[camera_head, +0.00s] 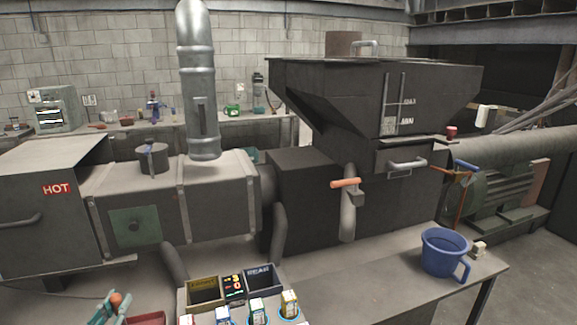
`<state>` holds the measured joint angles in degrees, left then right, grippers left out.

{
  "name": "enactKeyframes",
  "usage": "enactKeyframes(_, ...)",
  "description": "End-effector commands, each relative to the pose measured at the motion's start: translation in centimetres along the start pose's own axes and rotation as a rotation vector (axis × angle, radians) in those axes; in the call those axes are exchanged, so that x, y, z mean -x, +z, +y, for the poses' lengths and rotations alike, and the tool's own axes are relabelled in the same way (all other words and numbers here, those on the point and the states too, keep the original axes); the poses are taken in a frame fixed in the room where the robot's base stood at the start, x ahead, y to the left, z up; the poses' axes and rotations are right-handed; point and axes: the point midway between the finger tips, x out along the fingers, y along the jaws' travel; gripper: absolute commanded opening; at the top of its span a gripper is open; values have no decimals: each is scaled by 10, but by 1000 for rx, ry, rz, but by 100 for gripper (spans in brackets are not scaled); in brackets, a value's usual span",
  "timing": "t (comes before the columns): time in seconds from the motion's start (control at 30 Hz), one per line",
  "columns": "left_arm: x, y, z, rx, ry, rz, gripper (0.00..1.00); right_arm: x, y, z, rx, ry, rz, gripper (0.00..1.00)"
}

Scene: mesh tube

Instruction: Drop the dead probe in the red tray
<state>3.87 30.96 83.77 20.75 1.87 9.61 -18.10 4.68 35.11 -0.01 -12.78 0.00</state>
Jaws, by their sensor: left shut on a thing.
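My left gripper (106,310) is at the bottom left edge, seen only in part. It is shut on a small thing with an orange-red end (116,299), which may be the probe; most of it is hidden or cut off. The red tray (147,319) lies just right of the gripper at the bottom edge, and only its far part shows. The gripper is apart from the tray in the picture. My right gripper is not in view.
A blue mug (443,253) stands on the bench at right. A large dark machine (308,200) fills the back. Bench space left of the mug is clear.

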Motion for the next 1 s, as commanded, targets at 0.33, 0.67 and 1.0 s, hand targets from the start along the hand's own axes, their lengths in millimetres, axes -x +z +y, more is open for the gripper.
enactKeyframes(0.33,-13,37,-19,10,-49,-5,0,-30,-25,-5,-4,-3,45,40)
enactKeyframes(0.67,-12,71,-18,10,-48,-6,0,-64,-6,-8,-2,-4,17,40)
enactKeyframes(1.0,-12,68,-18,9,-48,-6,42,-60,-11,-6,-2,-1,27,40)
